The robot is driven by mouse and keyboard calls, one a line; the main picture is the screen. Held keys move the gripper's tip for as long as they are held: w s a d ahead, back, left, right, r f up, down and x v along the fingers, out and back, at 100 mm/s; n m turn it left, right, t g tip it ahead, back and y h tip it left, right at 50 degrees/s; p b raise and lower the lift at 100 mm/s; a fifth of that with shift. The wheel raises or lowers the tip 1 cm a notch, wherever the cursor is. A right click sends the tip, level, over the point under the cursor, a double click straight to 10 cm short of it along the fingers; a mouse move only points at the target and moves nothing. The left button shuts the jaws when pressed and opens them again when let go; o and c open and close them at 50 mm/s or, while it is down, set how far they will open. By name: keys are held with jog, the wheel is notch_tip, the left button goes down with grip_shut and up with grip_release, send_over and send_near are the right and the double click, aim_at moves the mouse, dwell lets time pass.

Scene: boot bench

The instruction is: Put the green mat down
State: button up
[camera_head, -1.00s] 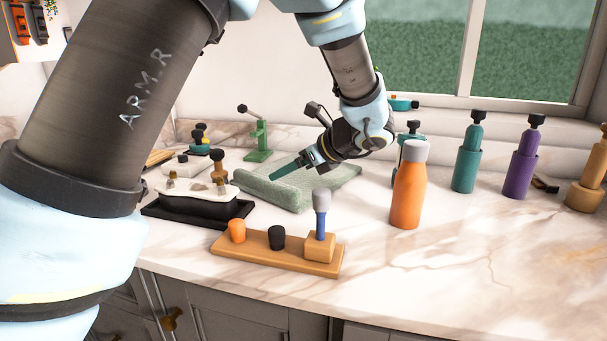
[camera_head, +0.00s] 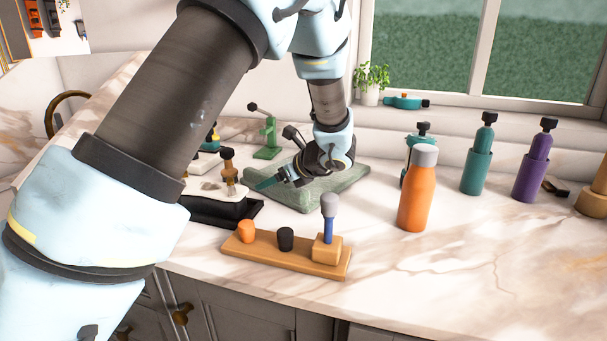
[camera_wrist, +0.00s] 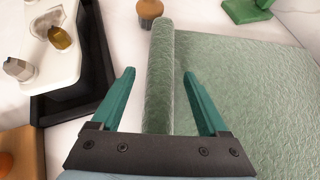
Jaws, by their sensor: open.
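The green mat (camera_head: 340,182) lies on the marble counter, mostly spread flat, with a rolled edge at its left side. In the wrist view the mat (camera_wrist: 250,85) fills the right side, and its rolled edge (camera_wrist: 160,70) runs up the middle. My gripper (camera_wrist: 160,90) is open, with one teal finger on each side of the roll. In the head view my gripper (camera_head: 268,182) is low over the mat's left part. Whether the fingers touch the mat cannot be told.
A black tray (camera_head: 215,212) with a white top stands left of the mat. A wooden board (camera_head: 285,258) with small pegs lies in front. An orange bottle (camera_head: 416,195) stands to the right, and a green stand (camera_head: 268,140) behind. The front right counter is clear.

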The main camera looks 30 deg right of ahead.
jog(key=shift+c, duration=0.4)
grip_shut()
dwell(0.4)
